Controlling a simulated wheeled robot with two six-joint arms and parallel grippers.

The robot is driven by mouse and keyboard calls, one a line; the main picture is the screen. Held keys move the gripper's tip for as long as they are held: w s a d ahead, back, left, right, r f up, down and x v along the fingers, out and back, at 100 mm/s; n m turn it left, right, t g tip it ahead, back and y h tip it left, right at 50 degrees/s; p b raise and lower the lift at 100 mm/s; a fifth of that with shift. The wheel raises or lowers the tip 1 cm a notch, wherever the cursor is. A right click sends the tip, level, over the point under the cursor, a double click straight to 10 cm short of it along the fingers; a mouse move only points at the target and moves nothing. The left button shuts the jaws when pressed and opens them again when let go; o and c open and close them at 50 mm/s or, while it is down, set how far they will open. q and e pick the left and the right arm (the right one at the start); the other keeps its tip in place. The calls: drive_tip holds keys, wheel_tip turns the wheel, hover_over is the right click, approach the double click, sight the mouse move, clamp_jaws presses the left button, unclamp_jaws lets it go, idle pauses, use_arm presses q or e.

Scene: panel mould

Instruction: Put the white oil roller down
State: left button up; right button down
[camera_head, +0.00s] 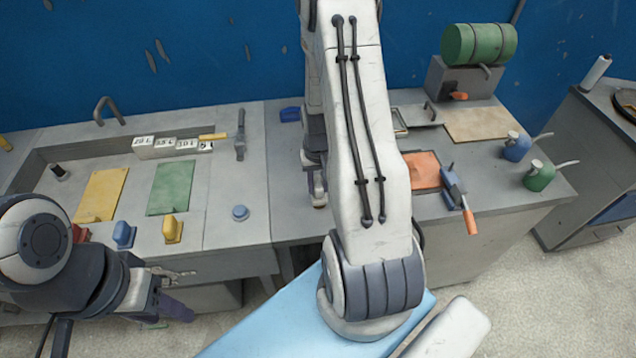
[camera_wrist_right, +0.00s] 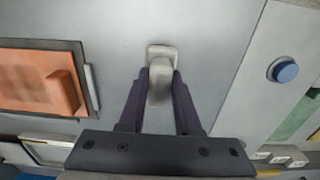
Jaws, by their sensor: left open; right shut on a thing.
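The white oil roller (camera_wrist_right: 160,75) shows in the right wrist view as a pale grey-white piece between the two dark fingers of my right gripper (camera_wrist_right: 160,88), which is shut on it. The grey worktop (camera_wrist_right: 215,40) lies beneath; I cannot tell whether the roller touches it. In the head view my right gripper (camera_head: 318,188) is low over the worktop, left of the orange pad, and my arm hides part of it. My left gripper (camera_head: 172,292) is open and empty at the lower left, in front of the bench edge.
The orange pad (camera_head: 422,170) and an orange-handled tool (camera_head: 460,200) lie right of my arm. A blue knob (camera_head: 240,212) is to the left, beyond it green (camera_head: 170,187) and yellow (camera_head: 101,195) panels. Blue (camera_head: 516,147) and green (camera_head: 538,176) cans stand at right. The worktop around the knob is clear.

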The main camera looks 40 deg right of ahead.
drive_tip(key=shift+f, duration=0.2)
drive_tip(key=c, duration=0.6)
unclamp_jaws()
drive_tip(key=shift+r, duration=0.1)
drive_tip(key=shift+r, duration=0.5)
wheel_tip(320, 180, up, 11)
drive_tip(key=b, duration=0.1)
drive_tip(key=shift+r+b, duration=0.15)
drive_tip(key=shift+b, duration=0.15)
